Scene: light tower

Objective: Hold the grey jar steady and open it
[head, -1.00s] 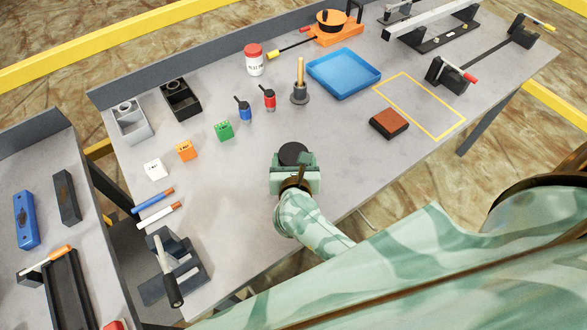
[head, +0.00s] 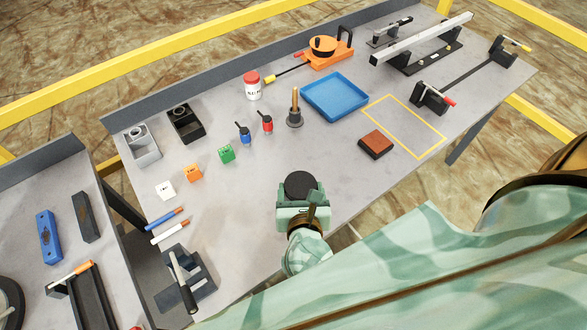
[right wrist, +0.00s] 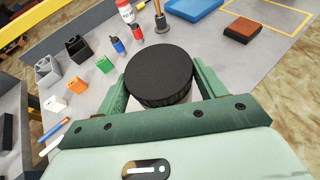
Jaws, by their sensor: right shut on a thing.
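The jar shows mainly as its round black ribbed lid (right wrist: 158,75), seen from above in the right wrist view. The lid (head: 300,185) also shows in the head view, near the front edge of the bench. My right gripper (head: 302,196) is shut around the jar, with one green finger on each side just below the lid, as the right wrist view (right wrist: 157,95) shows. The jar's body is mostly hidden by the lid and gripper. I cannot tell whether its base touches the bench. My left gripper is not in view.
A brown block (head: 376,144) and a blue tray (head: 349,97) lie right of the jar. A post on a dark base (head: 295,117), small bottles (head: 266,122) and coloured cubes (head: 227,154) stand behind and left. The grey bench (head: 335,160) around the gripper is clear.

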